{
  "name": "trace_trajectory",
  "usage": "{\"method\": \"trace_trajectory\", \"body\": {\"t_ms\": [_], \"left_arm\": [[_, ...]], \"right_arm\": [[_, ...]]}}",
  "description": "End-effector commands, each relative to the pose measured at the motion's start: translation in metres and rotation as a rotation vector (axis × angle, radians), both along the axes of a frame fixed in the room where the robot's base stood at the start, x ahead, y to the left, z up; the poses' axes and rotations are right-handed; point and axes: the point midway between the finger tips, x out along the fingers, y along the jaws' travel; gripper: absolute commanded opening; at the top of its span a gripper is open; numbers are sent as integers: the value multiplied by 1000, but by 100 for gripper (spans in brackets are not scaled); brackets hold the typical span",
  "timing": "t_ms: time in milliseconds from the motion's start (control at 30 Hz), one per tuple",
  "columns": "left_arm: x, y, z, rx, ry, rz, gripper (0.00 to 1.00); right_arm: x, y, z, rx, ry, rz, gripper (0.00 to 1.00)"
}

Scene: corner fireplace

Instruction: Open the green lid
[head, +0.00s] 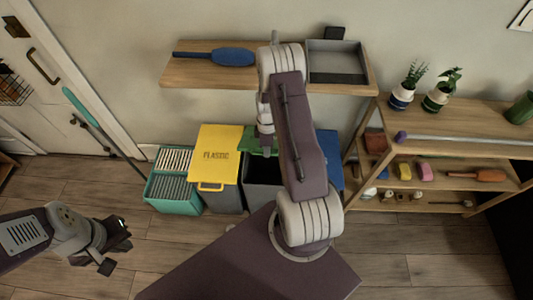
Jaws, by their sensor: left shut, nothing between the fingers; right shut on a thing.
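The green lid (246,142) shows at the back of a grey bin (262,172), partly hidden behind my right arm. The lid is raised, and the bin's dark inside shows below it. My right gripper (267,143) is shut on the green lid near its upper edge; the fingertips are hard to make out. My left gripper (119,246) is shut and empty, low at the left over the floor, apart from the bins.
A yellow-lidded bin (218,155) and a teal crate (172,180) stand left of the open bin. A blue bin (330,155) is partly hidden to the right. A wall shelf (190,72) hangs above; a wooden rack (450,150) stands right. Front floor is clear at left.

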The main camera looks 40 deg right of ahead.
Motion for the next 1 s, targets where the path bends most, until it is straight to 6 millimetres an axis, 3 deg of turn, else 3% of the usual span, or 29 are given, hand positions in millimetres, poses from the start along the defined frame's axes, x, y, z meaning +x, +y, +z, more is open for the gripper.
{"method": "trace_trajectory", "body": {"t_ms": [33, 333, 400, 433, 1000], "left_arm": [[0, 0, -1, 0, 0, 0, 0], [0, 0, -1, 0, 0, 0, 0], [0, 0, -1, 0, 0, 0, 0], [0, 0, -1, 0, 0, 0, 0], [0, 0, 0, 0, 0, 0, 0]], "right_arm": [[8, -6, 1, -13, -25, -1, 0], [8, -6, 1, -14, -25, -1, 0], [8, -6, 1, -13, -25, -1, 27], [8, -6, 1, -14, -24, -1, 33], [6, -3, 1, -9, -16, 0, 33]]}}
